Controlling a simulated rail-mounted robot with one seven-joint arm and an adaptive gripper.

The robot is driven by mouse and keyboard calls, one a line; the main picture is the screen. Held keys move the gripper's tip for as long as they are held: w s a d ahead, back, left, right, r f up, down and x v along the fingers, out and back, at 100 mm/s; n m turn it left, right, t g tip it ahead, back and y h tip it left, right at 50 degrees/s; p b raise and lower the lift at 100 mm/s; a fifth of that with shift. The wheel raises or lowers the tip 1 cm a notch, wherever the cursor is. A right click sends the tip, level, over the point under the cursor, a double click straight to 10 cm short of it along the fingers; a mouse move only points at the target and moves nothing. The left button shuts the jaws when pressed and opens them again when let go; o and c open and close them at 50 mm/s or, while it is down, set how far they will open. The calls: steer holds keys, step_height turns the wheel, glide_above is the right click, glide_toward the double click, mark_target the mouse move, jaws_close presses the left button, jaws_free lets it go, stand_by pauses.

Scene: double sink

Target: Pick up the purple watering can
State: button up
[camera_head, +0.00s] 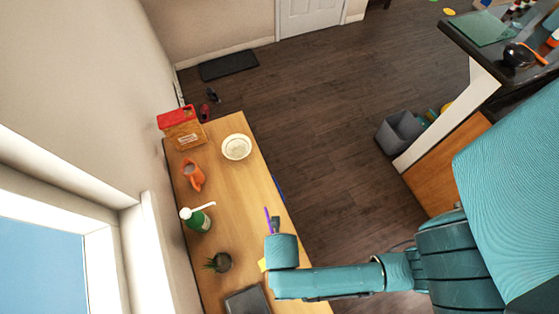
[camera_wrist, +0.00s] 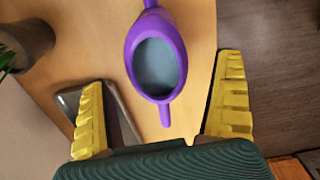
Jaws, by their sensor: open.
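The purple watering can (camera_wrist: 134,52) stands on the wooden table, seen from above in the wrist view with its grey inside showing. One narrow purple end points toward my gripper and the other points away. In the head view only a thin purple piece (camera_head: 267,219) shows; my arm hides the rest. My gripper (camera_wrist: 162,72) is open and empty, its two yellow fingers on the left and right of the can with gaps between. I cannot tell how far above the can the fingers are.
On the wooden table (camera_head: 238,199) are a potted plant (camera_head: 221,262), a dark flat object (camera_head: 247,302), a green bottle with white top (camera_head: 197,220), an orange jug (camera_head: 194,176), a white bowl (camera_head: 236,147) and a red-topped box (camera_head: 182,130). The wall borders the table's left.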

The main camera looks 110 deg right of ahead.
steer(key=f, duration=0.5)
steer(key=shift+w+d+f, duration=0.15)
steer(key=shift+d+f, duration=0.05)
steer(key=shift+d, duration=0.05)
steer(key=c, duration=1.3)
step_height(320, 180, up, 10)
steer(key=shift+r+p, duration=0.1)
steer(key=shift+p, duration=0.25)
steer(key=shift+c, duration=0.2)
